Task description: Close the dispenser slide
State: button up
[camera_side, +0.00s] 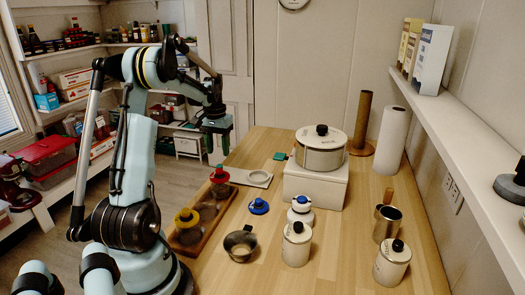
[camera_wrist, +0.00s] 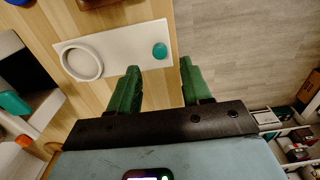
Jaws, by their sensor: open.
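The white dispenser (camera_side: 320,152), a round drum with a dark knob on its lid, stands on a white block (camera_side: 316,185). A green tab (camera_side: 280,156) sticks out from its left side and appears to be the slide's end. In the wrist view a similar teal-green piece (camera_wrist: 14,103) shows at the left edge, beside a dark part; the rest is cut off. My gripper (camera_side: 218,142) is above the table's far-left edge, left of the dispenser and apart from it. In the wrist view its green fingers (camera_wrist: 159,68) are spread, with nothing between them.
A white plate with a ring (camera_wrist: 112,52) and a green knob lies near my fingers. A wooden tray (camera_side: 190,240) holds jars with coloured lids. Canisters (camera_side: 297,243), a metal cup and paper rolls (camera_side: 392,140) stand right. The front middle of the wooden table is partly clear.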

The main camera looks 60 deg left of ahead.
aim_at(220, 165)
jog(key=shift+f, duration=2.8)
jog(key=shift+c, duration=0.3)
grip_shut()
